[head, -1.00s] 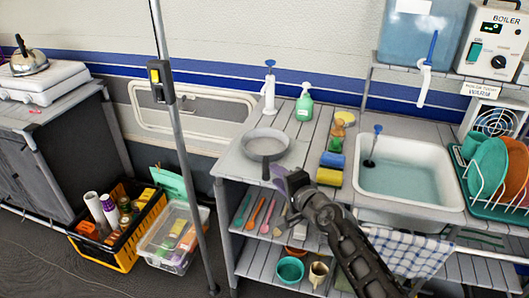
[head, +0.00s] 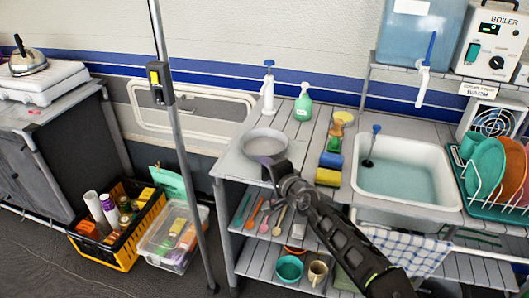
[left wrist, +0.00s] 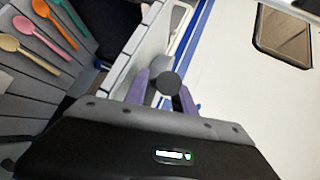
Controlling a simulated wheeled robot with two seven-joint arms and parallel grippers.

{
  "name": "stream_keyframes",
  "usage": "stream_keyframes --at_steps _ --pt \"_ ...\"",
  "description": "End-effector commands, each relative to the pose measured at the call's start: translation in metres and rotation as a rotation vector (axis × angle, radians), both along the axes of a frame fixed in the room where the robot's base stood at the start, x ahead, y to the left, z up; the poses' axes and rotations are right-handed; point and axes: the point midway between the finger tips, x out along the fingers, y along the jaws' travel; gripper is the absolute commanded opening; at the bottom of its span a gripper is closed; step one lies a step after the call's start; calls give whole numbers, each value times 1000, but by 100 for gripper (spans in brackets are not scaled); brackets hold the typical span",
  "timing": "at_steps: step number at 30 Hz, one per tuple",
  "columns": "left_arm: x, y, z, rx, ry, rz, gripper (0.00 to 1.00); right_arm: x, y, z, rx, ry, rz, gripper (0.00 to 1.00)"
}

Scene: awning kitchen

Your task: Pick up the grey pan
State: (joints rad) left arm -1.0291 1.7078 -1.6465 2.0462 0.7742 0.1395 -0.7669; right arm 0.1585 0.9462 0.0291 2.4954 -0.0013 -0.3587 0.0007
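The grey pan (head: 265,143) sits on the left end of the slatted counter (head: 236,166). Its handle points toward the counter's front edge and is mostly hidden behind my left gripper (head: 268,166) in the head view. In the left wrist view, my left gripper (left wrist: 163,92) has its purple fingers apart, one on each side of a dark round piece (left wrist: 170,83), which looks like the end of the pan's handle. A gap shows beside the left-hand finger. My right gripper is not in view.
A green soap bottle (head: 304,103) and a white pump bottle (head: 268,91) stand behind the pan. Sponges (head: 330,161) and the sink (head: 410,175) are to its right. A metal pole (head: 183,150) rises left of the counter. Spoons (head: 277,219) lie on the shelf below.

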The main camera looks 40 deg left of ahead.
Motion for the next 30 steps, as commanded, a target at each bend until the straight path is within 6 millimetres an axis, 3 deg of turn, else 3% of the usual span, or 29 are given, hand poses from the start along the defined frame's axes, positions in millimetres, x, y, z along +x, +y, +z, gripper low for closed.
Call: stream_keyframes --at_steps 4,21,30 --pt "4 9 -3 0 1 0 31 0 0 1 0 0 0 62" --pt "4 9 -3 1 -1 -1 31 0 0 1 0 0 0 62" --pt "4 9 -3 1 -1 -1 6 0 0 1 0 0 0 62"
